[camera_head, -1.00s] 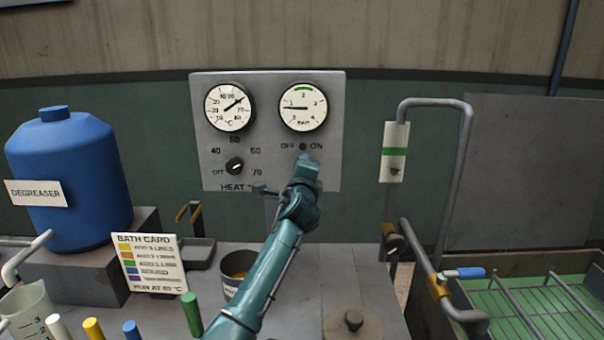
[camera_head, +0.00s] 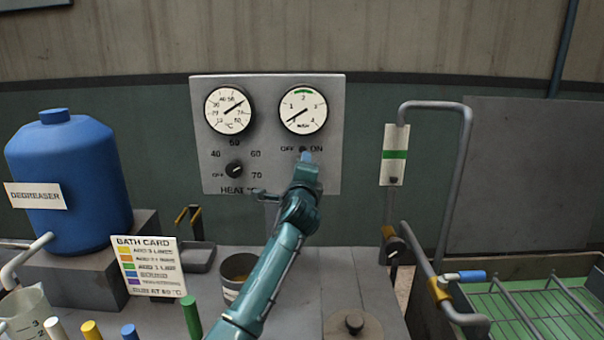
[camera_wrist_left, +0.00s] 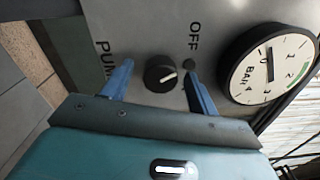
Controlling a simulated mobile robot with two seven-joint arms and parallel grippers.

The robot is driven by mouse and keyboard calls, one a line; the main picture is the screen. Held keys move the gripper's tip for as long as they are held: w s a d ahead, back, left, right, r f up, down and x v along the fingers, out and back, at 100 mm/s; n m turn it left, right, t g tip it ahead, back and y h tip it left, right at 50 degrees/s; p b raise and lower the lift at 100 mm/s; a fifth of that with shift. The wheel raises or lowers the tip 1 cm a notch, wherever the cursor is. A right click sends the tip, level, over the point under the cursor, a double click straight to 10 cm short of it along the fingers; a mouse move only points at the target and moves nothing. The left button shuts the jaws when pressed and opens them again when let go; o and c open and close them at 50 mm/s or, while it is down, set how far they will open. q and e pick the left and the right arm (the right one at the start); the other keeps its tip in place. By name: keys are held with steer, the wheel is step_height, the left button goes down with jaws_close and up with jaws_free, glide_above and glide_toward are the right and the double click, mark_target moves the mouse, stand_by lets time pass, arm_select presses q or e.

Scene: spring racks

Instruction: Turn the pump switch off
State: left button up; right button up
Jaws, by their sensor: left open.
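The pump switch (camera_wrist_left: 160,75) is a round black knob with a white mark, in the left wrist view. Its mark points right and slightly up, on the side of the OFF label (camera_wrist_left: 195,36). The PUMP label (camera_wrist_left: 105,68) is partly covered. My left gripper (camera_wrist_left: 159,68) is open, its blue fingers on either side of the knob; I cannot tell whether they touch it. In the head view my left gripper (camera_head: 303,163) is at the grey panel (camera_head: 265,100) below OFF and ON, hiding the knob. A small lamp (camera_head: 303,148) there is dark. My right gripper is out of view.
The pressure gauge (camera_head: 303,109) reads low, its needle pointing down-left. The heat knob (camera_head: 235,170) and temperature gauge (camera_head: 229,110) are left of my gripper. A blue degreaser drum (camera_head: 75,160) stands left. A pipe (camera_head: 440,105) and green-floored basin (camera_head: 560,305) are right.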

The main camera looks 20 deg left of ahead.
arm_select(q)
steer(key=shift+s, duration=0.15)
steer(key=b+v, duration=0.1)
steer(key=v, duration=1.2)
